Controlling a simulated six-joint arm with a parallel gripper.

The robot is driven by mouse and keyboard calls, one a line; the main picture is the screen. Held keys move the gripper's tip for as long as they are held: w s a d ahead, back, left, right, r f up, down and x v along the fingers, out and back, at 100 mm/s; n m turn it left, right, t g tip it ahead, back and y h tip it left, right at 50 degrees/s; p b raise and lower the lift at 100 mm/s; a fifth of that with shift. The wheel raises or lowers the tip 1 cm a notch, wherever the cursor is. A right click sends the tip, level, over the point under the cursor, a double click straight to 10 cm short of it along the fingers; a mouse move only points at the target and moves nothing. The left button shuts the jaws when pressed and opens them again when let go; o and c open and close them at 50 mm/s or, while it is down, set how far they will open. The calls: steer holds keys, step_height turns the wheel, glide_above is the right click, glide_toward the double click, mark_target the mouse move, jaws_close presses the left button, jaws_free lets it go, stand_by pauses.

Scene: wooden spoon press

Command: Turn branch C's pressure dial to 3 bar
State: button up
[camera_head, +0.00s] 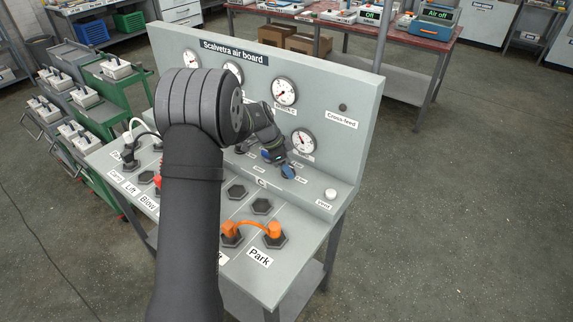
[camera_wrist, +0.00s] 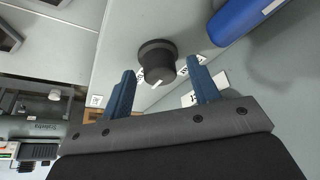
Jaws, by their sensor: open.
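My gripper (camera_wrist: 160,69) is open, with its two blue fingertips spread on either side of a black round dial (camera_wrist: 155,58). The dial has a white pointer line, and a gap shows between it and each fingertip.
A blue cylindrical handle (camera_wrist: 246,16) lies close to the right fingertip. Another gauge (camera_head: 302,140) is on the panel, close to the gripper. An orange hose link (camera_head: 251,229) joins sockets near the Park label. A white button (camera_head: 330,194) is at the console's right.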

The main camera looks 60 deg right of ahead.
steer(key=c, duration=1)
steer(key=shift+o, duration=0.2)
steer(key=shift+n, duration=0.4)
steer(key=n, duration=0.2)
steer(key=n+t, duration=0.1)
steer(key=n, duration=0.1)
steer(key=shift+s+a+t+h, duration=0.1)
steer(key=shift+t+h, duration=0.2)
steer(key=shift+h, duration=0.1)
steer(key=n, duration=0.2)
steer(key=n+t, duration=0.1)
steer(key=n, duration=0.1)
steer(key=shift+s+t, duration=0.15)
steer(key=shift+t, duration=0.15)
steer(key=n+t, duration=0.1)
steer(key=n, duration=0.3)
steer(key=shift+s+n+t, duration=0.1)
steer(key=shift+n+t, duration=0.2)
steer(key=shift+t, duration=0.1)
steer(key=shift+n+t+y, duration=0.4)
steer(key=shift+n+t, duration=0.3)
steer(key=shift+n, duration=1.5)
